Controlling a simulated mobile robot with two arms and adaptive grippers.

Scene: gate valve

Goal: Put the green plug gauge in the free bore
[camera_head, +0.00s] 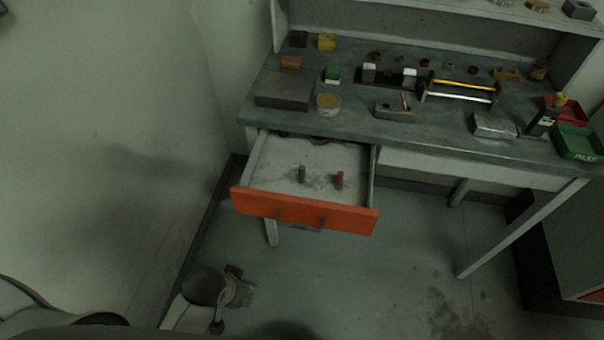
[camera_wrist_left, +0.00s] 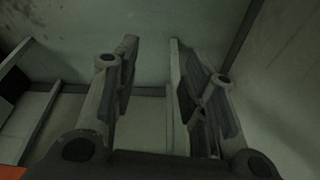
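The green plug gauge (camera_head: 302,174) stands upright in the open drawer (camera_head: 268,170) with the orange front. A red plug (camera_head: 339,179) stands to its right in the same drawer. A small grey block (camera_head: 394,112) on the bench has a slim red-and-white piece at its top; I cannot make out a free bore there. My left gripper (camera_head: 243,291) is low over the floor, in front of and below the drawer, well apart from both plugs. In the left wrist view its fingers (camera_wrist_left: 153,55) are spread with nothing between them. My right gripper is not in view.
The drawer's orange front (camera_head: 300,211) stands out from the bench (camera_head: 440,130). The floor right of my left gripper is clear.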

